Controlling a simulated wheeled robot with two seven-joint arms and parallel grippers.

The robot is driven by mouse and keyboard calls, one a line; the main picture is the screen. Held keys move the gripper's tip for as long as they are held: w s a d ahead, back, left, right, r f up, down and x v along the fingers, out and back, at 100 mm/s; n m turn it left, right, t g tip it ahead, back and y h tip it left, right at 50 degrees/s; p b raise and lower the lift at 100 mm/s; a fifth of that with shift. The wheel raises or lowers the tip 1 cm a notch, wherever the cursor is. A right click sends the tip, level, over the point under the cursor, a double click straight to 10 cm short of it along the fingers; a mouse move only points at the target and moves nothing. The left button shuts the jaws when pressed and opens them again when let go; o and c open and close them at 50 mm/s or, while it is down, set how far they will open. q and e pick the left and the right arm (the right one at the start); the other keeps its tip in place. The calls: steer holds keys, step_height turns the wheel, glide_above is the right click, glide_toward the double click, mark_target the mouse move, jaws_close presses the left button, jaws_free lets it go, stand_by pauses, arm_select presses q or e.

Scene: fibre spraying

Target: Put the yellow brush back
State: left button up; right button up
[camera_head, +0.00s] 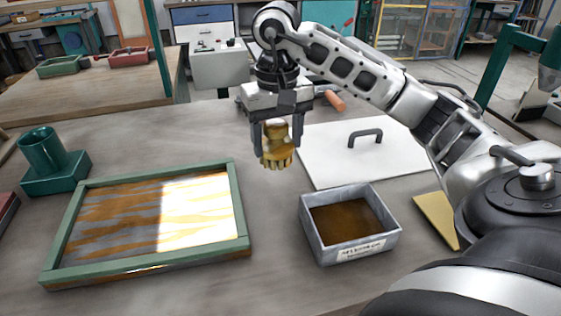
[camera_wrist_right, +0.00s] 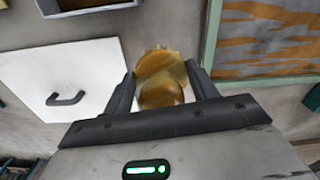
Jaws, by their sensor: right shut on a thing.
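My right gripper (camera_head: 277,138) is shut on the yellow brush (camera_head: 277,155), a rounded yellow-brown thing with a toothed lower edge. It holds the brush above the table, between the green-framed tray (camera_head: 240,215) and the white board with a dark handle (camera_head: 335,160). In the right wrist view the brush (camera_wrist_right: 160,80) sits between the two dark fingers of the gripper (camera_wrist_right: 163,88). A green cup-shaped holder on a square base (camera_head: 55,170) stands empty-looking at the far left. My left gripper is not in view.
A grey box with brown contents (camera_head: 315,225) stands at front centre-right. The tray holds a brown-streaked panel with a bright right half. An orange-handled tool (camera_head: 335,101) lies behind the white board. A yellow flat piece (camera_head: 436,215) lies at right. Bare table separates tray and box.

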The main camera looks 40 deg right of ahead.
mark_target(280, 145)
steer(key=d+f, duration=0.1)
steer(key=w+f, duration=0.1)
steer(key=f, duration=0.1)
steer(key=shift+w+d, duration=0.2)
steer(key=shift+d, duration=0.15)
steer(key=shift+w+d+f, duration=0.3)
steer(key=shift+f, duration=0.1)
steer(key=f, duration=0.3)
steer(key=shift+w+d+f+p, duration=0.15)
steer(key=shift+d+p, duration=0.1)
steer(key=shift+p, duration=0.1)
steer(key=shift+f, duration=0.45)
steer(key=o, duration=0.9)
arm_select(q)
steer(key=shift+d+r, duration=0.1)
arm_select(e)
steer(key=shift+o, duration=0.2)
